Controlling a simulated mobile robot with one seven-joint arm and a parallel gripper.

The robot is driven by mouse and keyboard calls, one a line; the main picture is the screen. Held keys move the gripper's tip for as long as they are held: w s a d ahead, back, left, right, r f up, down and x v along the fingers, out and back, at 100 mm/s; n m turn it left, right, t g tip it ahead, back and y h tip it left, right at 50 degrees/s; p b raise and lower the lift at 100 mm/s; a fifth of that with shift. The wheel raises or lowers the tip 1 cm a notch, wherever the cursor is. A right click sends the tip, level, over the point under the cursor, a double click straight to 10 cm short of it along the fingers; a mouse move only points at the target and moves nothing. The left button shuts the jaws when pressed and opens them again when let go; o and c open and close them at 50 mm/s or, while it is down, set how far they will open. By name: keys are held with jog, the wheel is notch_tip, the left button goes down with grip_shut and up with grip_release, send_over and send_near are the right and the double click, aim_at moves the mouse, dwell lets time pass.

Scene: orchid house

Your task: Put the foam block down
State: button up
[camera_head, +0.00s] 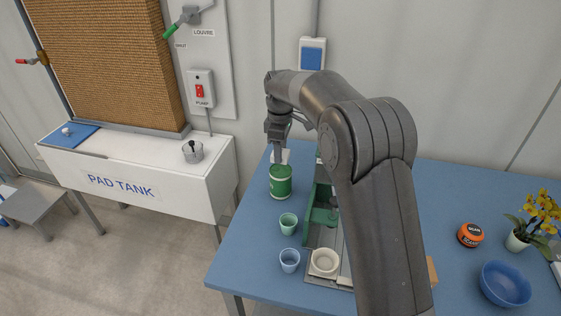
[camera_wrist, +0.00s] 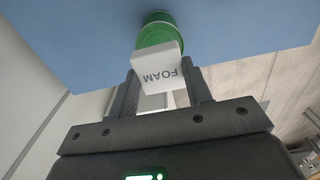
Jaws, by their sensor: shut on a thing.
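The foam block (camera_wrist: 158,68) is white with the word FOAM on it. My gripper (camera_wrist: 160,92) is shut on it, with one finger on each side, in the wrist view. In the head view my gripper (camera_head: 280,150) points down over the left back part of the blue table (camera_head: 245,245), and the foam block (camera_head: 284,157) shows as a small white patch below the fingers. A green can (camera_head: 280,187) stands right below or just beyond the block. I cannot tell whether the block touches it. The green can (camera_wrist: 155,30) also shows behind the block in the wrist view.
A green cup (camera_head: 288,224), a blue cup (camera_head: 289,260) and a tray (camera_head: 312,236) holding a white bowl (camera_head: 324,262) are in front of the can. An orange tin (camera_head: 470,235), a blue bowl (camera_head: 505,284) and a potted orchid (camera_head: 520,240) stand at the right. The white pad tank (camera_head: 140,175) is left.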

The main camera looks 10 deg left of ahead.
jog(key=shift+f, duration=2.05)
jog(key=shift+f, duration=0.1)
jog(key=o, duration=1)
jog(key=shift+c, duration=0.2)
